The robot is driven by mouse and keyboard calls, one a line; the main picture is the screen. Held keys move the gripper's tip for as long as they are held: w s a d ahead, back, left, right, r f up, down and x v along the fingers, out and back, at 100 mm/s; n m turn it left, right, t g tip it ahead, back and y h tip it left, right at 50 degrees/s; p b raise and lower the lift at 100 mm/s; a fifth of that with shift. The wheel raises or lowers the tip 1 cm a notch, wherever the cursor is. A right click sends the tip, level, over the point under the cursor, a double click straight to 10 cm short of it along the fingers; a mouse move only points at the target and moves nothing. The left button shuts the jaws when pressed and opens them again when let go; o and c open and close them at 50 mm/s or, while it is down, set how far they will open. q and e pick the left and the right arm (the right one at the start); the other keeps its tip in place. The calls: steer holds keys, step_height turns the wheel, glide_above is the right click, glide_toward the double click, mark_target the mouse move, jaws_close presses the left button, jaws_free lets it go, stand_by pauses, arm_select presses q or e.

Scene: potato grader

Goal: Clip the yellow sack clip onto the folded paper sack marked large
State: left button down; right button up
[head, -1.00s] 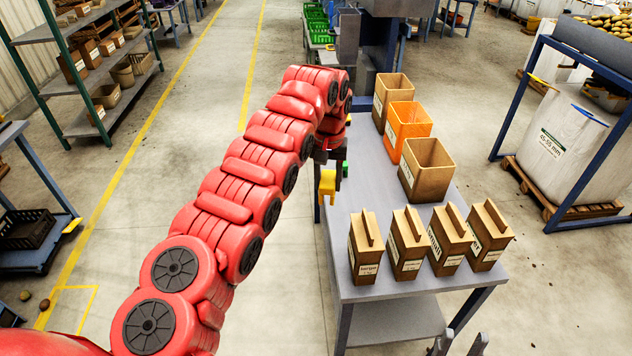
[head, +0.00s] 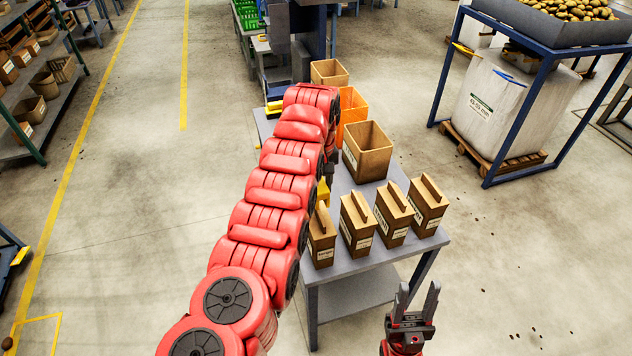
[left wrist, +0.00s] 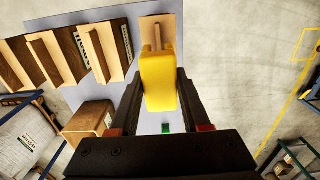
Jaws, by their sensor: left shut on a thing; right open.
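My left gripper (left wrist: 160,105) is shut on the yellow sack clip (left wrist: 159,82). In the head view the clip (head: 323,191) shows partly behind my red arm, close to the fold of the leftmost paper sack (head: 321,247). In the left wrist view this sack (left wrist: 150,22) lies just beyond the clip, its upright fold in line with it. I cannot tell whether the clip touches the fold. Three more folded sacks (head: 356,224) stand in the row to the right. Their labels are too small to read surely. My right gripper (head: 416,302) is open and empty in front of the table.
The sacks stand on a grey table (head: 345,268). Behind them are an open cardboard box (head: 368,163), an orange box (head: 352,106) and another cardboard box (head: 328,72). A blue frame with a white bulk bag (head: 495,98) stands at the right. The floor between is clear.

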arm_select(q)
steer(key=shift+f, duration=0.9)
steer(key=shift+f+b, duration=0.4)
steer(key=shift+f, duration=1)
steer(key=shift+f+b, duration=1.2)
steer(key=shift+f, duration=0.5)
steer(key=shift+c, duration=1.4)
jaws_free()
step_height(320, 180, up, 8)
steer(key=b, duration=0.3)
steer(key=shift+r, duration=0.25)
step_height(320, 180, up, 9)
steer(key=p, duration=0.8)
glide_above(319, 212)
